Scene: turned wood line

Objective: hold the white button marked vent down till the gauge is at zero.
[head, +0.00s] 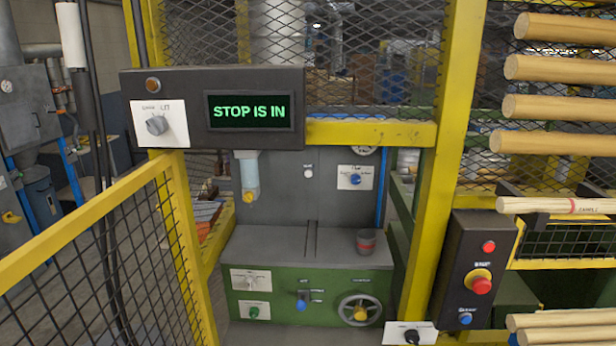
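A small white button (308,171) sits on the grey back panel, above the green machine; I cannot read a label on it. A round dial that may be the gauge (364,150) shows only its lower edge below the yellow beam, so its needle cannot be read. Neither of my grippers is in view, and nothing touches the white button.
A display (249,112) reads "STOP IS IN". A red mushroom button (481,285) is on the dark right-hand box. A blue knob (355,179) is right of the white button. Yellow mesh fencing (90,225) stands at left; yellow posts (440,170) at right.

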